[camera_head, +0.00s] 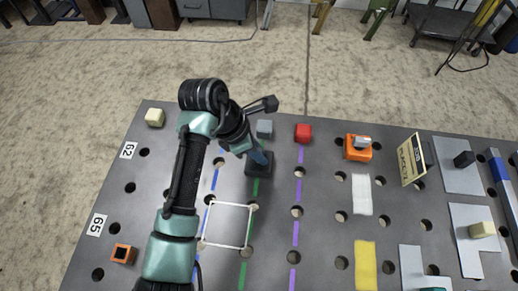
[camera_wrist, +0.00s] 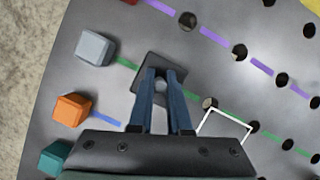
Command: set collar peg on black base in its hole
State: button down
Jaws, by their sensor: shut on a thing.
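The black base (camera_head: 268,170) sits on the grey perforated table at the top of the green line, below the grey block. It also shows in the wrist view as a dark square plate (camera_wrist: 150,62). My gripper (camera_head: 260,159) points down over it, and its blue fingers (camera_wrist: 161,76) are shut on the collar peg. Only a small rounded grey part of the peg (camera_wrist: 160,86) shows between the fingers. The fingers hide the rest of it and the middle of the base. I cannot tell whether the peg stands in a hole or is clear of the base.
A grey block (camera_head: 265,128) and a red block (camera_head: 303,132) stand close behind the base. An orange block with a grey top piece (camera_head: 358,153) is to the right. A white square outline (camera_head: 228,204) lies in front, around open table. My arm covers the left part.

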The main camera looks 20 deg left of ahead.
jog(key=shift+f, duration=0.1)
jog(key=c, duration=0.8)
grip_release()
jog(key=shift+f, duration=0.15)
jog(key=p+v, duration=0.3)
jog(key=v, duration=1)
